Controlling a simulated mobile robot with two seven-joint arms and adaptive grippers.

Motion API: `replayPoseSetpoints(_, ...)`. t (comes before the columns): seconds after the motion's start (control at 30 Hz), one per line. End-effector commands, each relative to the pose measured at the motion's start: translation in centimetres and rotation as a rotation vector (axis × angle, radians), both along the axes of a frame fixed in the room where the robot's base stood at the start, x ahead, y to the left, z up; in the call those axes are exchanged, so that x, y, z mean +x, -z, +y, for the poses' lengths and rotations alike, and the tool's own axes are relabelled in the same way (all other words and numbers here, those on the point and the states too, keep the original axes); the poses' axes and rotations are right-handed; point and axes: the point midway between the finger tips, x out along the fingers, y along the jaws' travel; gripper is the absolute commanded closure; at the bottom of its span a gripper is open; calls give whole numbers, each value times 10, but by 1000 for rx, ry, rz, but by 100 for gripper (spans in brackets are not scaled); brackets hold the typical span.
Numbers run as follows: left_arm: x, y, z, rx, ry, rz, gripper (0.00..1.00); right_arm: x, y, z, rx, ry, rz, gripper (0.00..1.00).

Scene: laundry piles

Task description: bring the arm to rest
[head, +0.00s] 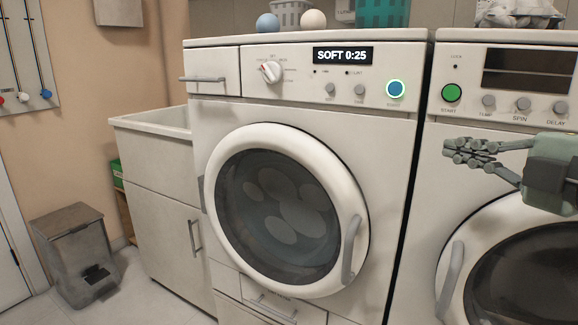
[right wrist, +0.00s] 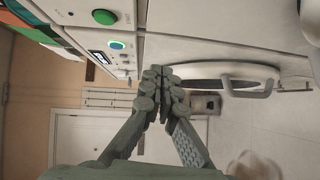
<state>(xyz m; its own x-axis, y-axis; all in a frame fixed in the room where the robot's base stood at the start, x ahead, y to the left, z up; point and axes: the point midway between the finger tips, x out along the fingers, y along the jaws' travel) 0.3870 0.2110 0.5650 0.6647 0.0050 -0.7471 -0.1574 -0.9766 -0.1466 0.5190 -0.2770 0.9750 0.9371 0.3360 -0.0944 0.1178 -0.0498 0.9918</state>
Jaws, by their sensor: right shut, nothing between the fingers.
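My right gripper (head: 450,152) comes in from the right edge in the head view. Its fingers point left, in front of the right-hand machine and just below its control panel. In the right wrist view the gripper (right wrist: 161,76) has its fingertips together with nothing between them. It appears clear of the machines, though the exact gap is hard to judge. My left gripper is in neither view.
A washing machine (head: 225,110) shows "SOFT 0:25", a blue lit start button (head: 396,89) and a shut round door. The right-hand machine (head: 436,185) has a green button (head: 451,93). A sink cabinet (head: 160,215) and a grey bin (head: 75,250) stand left.

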Motion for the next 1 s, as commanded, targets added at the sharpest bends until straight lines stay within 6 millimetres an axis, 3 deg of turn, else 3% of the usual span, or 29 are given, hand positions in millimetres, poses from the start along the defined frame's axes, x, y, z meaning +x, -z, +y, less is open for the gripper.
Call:
replayPoseSetpoints(0.03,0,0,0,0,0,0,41,5,17,17,28,-27,28,100)
replayPoseSetpoints(0.3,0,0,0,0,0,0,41,18,111,100,277,-74,186,100)
replayPoseSetpoints(0.43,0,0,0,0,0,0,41,13,158,122,455,-8,285,100)
replayPoseSetpoints(0.53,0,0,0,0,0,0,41,5,198,126,597,89,374,100)
replayPoseSetpoints(0.67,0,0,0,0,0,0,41,-14,255,116,768,270,502,100)
replayPoseSetpoints(0.8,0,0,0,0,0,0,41,-42,310,100,891,464,620,100)
replayPoseSetpoints(1.0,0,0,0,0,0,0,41,-89,370,80,996,699,753,100)
